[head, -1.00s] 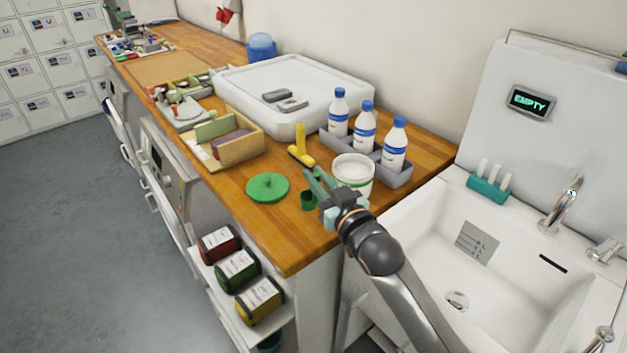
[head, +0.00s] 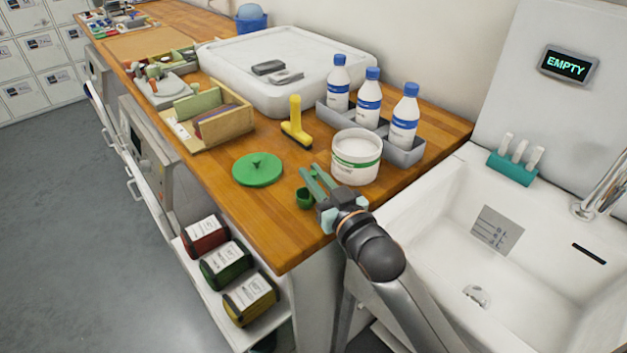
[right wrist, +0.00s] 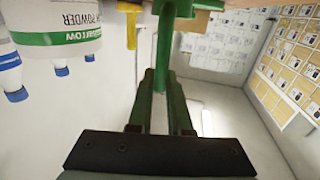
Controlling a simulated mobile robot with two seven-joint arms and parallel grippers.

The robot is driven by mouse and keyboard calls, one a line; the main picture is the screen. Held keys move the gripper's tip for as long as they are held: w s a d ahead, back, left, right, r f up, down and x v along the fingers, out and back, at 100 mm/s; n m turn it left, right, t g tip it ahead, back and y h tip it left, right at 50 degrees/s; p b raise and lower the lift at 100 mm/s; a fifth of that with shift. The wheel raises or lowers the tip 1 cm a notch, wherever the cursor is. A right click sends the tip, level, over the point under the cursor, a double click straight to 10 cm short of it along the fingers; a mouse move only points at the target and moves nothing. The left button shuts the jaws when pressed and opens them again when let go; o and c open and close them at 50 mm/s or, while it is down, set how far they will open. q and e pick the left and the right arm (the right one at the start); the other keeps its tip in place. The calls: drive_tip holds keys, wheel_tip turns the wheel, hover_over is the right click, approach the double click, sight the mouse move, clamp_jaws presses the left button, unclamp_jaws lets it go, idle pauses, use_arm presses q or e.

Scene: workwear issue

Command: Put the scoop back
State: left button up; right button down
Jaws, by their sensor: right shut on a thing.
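A small green scoop (head: 304,199) is held over the wooden counter, near its front edge. My right gripper (head: 313,178) is shut on the scoop, and the scoop's handle (right wrist: 165,42) shows between the fingers in the right wrist view. A white powder tub (head: 357,168) with a green band stands open on the counter, just behind and to the right of the gripper. It also shows upside down in the right wrist view (right wrist: 58,22). A round green lid (head: 258,169) lies flat on the counter to the left of the scoop. My left gripper is not in view.
A yellow squeegee-like tool (head: 296,125) stands behind the lid. White bottles with blue caps (head: 368,100) stand in a grey rack behind the tub. A sink (head: 440,235) is at right, with an "EMPTY" display (head: 568,65) above. Labelled canisters (head: 226,263) sit below the counter.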

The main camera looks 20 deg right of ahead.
drive_tip(key=shift+s, duration=0.1)
drive_tip(key=shift+f, duration=0.1)
drive_tip(key=c, duration=0.8)
unclamp_jaws()
drive_tip(key=shift+c, duration=0.2)
drive_tip(key=shift+r, duration=0.2)
drive_tip(key=shift+s+f, duration=0.1)
drive_tip(key=shift+s, duration=0.15)
drive_tip(key=s+d, duration=0.1)
drive_tip(key=s, duration=1)
drive_tip(key=shift+s+d+b, duration=0.15)
drive_tip(key=shift+d+b, duration=0.2)
